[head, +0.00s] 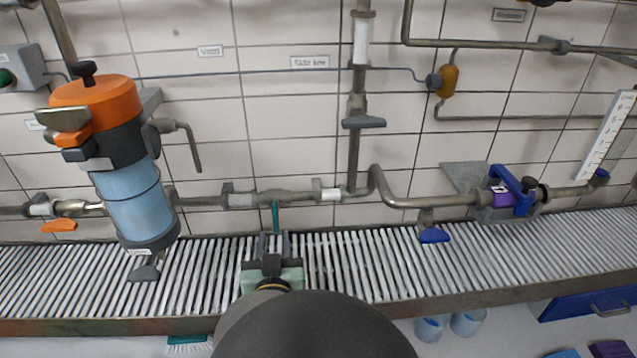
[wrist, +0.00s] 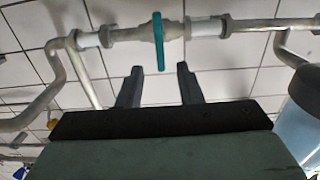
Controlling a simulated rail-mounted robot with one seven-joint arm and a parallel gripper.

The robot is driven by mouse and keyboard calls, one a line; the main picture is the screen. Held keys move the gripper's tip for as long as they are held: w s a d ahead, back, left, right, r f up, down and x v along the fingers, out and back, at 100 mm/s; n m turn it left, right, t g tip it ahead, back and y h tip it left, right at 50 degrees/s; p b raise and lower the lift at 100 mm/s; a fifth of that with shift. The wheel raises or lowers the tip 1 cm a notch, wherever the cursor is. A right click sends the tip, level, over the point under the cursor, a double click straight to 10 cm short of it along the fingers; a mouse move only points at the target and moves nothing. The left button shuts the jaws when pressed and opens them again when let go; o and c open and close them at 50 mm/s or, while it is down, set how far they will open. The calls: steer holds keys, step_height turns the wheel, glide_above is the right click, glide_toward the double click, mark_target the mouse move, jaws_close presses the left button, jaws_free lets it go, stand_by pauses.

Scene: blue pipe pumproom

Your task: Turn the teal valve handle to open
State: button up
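The teal valve handle (head: 275,217) is a thin lever on the horizontal grey pipe along the wall, and in the head view it points down, across the pipe. In the wrist view the handle (wrist: 158,42) also stands crosswise to the pipe. My gripper (head: 273,242) is open and empty just below the handle in the head view. In the wrist view my gripper (wrist: 159,83) has a finger on each side of the handle's line. The handle's lower end shows between the fingertips in that view; I see no contact, and the depth is unclear.
A blue filter canister with an orange top (head: 108,150) stands left of my gripper. A slatted grey shelf (head: 370,265) runs below the pipe.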

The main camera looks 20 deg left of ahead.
mark_target(275, 218)
steer(key=x, duration=0.8)
steer(key=shift+w+a, duration=0.25)
steer(key=shift+w, duration=0.1)
jaws_close()
